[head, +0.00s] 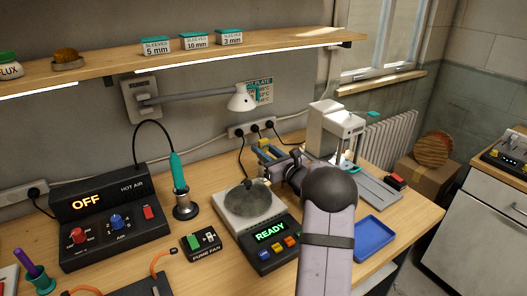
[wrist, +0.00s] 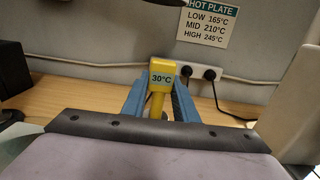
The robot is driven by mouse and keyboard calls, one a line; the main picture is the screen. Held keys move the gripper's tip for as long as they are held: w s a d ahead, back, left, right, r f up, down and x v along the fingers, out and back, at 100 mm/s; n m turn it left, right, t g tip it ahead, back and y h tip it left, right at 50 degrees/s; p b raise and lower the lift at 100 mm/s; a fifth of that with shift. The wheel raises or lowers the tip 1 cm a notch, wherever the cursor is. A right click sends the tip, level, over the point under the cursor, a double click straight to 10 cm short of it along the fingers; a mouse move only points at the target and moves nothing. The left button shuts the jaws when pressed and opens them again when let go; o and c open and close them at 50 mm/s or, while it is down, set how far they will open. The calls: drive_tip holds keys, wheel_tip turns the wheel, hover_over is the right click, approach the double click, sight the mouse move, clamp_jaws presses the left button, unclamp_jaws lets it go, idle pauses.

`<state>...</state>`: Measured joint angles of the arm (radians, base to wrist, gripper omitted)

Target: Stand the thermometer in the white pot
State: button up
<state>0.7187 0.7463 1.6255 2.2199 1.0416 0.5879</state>
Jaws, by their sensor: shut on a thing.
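The thermometer (wrist: 162,78) is yellow, with a square head reading 30°C and a stem below it. In the wrist view it stands about upright between the two blue fingers of my gripper (wrist: 158,98), which is shut on it. The lower stem is partly hidden by my gripper. In the head view my gripper (head: 268,153) is behind the hot plate (head: 228,211), near the wall. A round, dark grey, knobbed lid-like thing (head: 248,198) sits on the hot plate. I cannot make out a white pot for certain in either view.
A white press-like machine (head: 333,130) stands to the right of my gripper. The hot-air station (head: 112,228) and a teal iron in its stand (head: 180,186) are at left. A blue tray (head: 374,238) lies at front right. Plugs and cables (head: 255,128) line the wall behind.

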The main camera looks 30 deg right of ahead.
drive_tip(key=o, duration=1)
drive_tip(key=shift+o, duration=0.2)
drive_tip(key=shift+s, duration=0.1)
drive_tip(key=s+b, duration=0.2)
drive_tip(key=s, duration=0.5)
drive_tip(key=shift+d, duration=0.15)
drive_tip(key=shift+s, duration=0.1)
